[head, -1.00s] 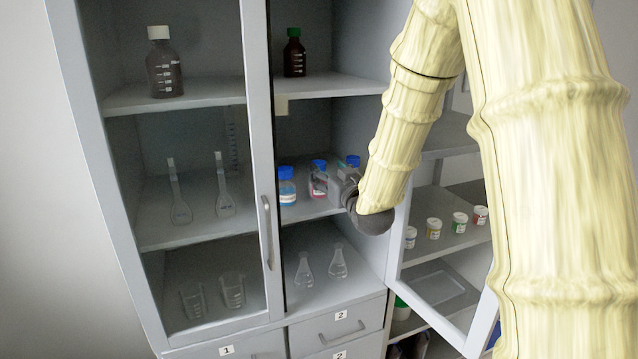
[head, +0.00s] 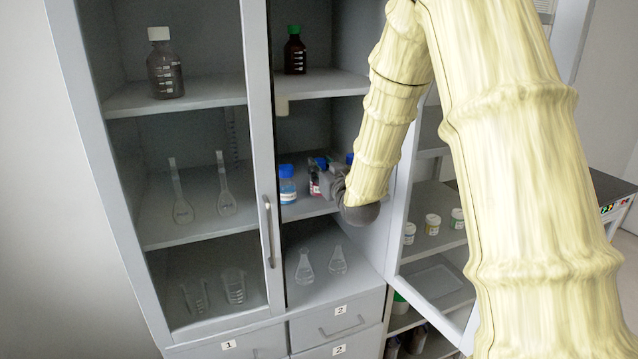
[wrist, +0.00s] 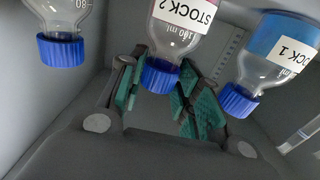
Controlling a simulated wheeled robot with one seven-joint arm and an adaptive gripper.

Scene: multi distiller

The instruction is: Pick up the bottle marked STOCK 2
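The STOCK 2 bottle is clear glass with a blue cap and a white label; in the wrist view (wrist: 180,38) it appears upside down, in the middle.
The STOCK 1 bottle (wrist: 272,50), with blue liquid, stands close on one side and another blue-capped bottle (wrist: 62,40) on the other. Flasks (head: 337,262) stand on the shelf below.

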